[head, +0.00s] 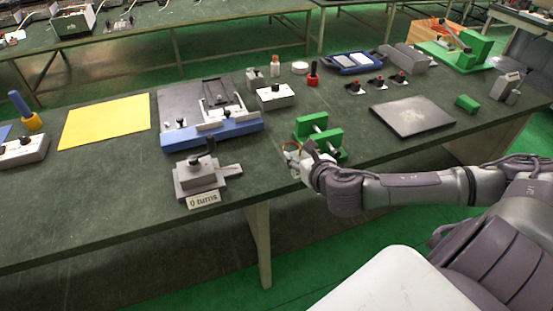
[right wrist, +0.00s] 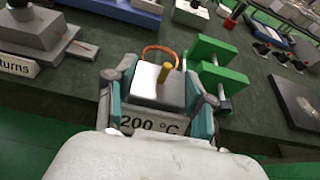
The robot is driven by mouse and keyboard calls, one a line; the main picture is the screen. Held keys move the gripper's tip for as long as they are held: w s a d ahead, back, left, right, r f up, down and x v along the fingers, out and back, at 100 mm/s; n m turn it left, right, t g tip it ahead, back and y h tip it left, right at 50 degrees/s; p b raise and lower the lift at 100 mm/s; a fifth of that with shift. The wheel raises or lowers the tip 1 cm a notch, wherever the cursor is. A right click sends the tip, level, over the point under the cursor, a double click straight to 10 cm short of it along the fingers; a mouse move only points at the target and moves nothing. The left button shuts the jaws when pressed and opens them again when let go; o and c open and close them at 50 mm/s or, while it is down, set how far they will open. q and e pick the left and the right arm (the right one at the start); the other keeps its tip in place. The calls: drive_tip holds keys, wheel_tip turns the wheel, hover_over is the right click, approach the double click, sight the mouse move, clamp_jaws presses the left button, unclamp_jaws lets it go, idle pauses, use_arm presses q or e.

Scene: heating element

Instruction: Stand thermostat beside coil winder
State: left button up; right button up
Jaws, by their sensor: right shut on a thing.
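The thermostat, a grey-white box with a yellow post and a "200 °C" label (right wrist: 152,90), sits between the fingers of my right gripper (right wrist: 160,105). An orange wire loop rises behind it. In the head view my right gripper (head: 300,163) is at the table's front edge, largely hiding the thermostat. The coil winder, a grey stepped device with a "0 turns" label (head: 200,178), stands to the left, apart from the gripper. Part of it also shows at the upper left of the right wrist view (right wrist: 40,40). My left gripper is out of view.
A green stand with rods (head: 318,132) is close behind my right gripper. A blue-based device (head: 215,133) stands behind the coil winder. A dark plate (head: 412,116) lies to the right. Bare table shows between the coil winder and my right gripper.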

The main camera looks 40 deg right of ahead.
hover_over(276, 168)
wheel_tip(276, 168, down, 6)
drive_tip(key=shift+w+f+p, duration=0.1)
drive_tip(key=shift+f+p, duration=0.15)
drive_tip(key=shift+p, duration=0.1)
drive_tip(key=shift+f, duration=2.05)
drive_tip(key=o, duration=1.2)
drive_tip(key=shift+f, duration=0.1)
drive_tip(key=shift+o, duration=0.2)
drive_tip(key=shift+r, duration=0.2)
drive_tip(key=v, duration=1.2)
drive_tip(key=shift+f, duration=0.1)
